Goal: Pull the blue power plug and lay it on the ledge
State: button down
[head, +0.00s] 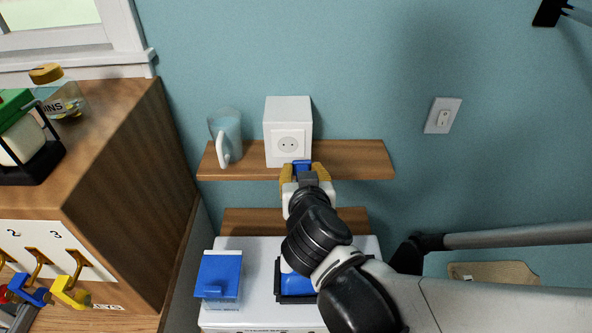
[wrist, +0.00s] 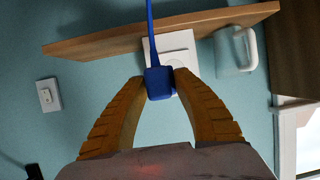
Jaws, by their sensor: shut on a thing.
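My gripper (head: 305,176) is shut on the blue power plug (head: 302,166), in front of the upper wooden ledge. In the wrist view the plug (wrist: 159,83) sits between the two yellow fingertips, with a blue cord (wrist: 150,30) running up from it. The white socket box (head: 288,112) stands on the ledge (head: 358,158) against the wall. Its socket face (head: 288,145) shows bare holes, and the plug is apart from it, just below and in front. The ledge also shows in the wrist view (wrist: 90,45).
A clear mug (head: 226,135) stands on the ledge left of the box; the ledge right of the box is bare. A lower wooden board (head: 245,222) and a white appliance (head: 260,255) with blue items lie below. A wooden cabinet (head: 120,150) is at left.

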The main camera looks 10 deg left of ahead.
jog(key=w+d+f, duration=0.2)
jog(key=w+d, duration=0.2)
jog(key=w, duration=0.5)
jog(key=b, duration=0.1)
send_over(354, 165)
jog(key=shift+f+m+h, duration=0.15)
jog(key=shift+m+h, duration=0.15)
jog(key=shift+h, duration=0.1)
jog(key=shift+f+b, duration=2.3)
jog(key=shift+f, duration=0.6)
jog(key=c, duration=1)
grip_release()
jog(key=shift+o, duration=0.2)
jog(key=shift+s, duration=0.1)
jog(key=v, duration=1.2)
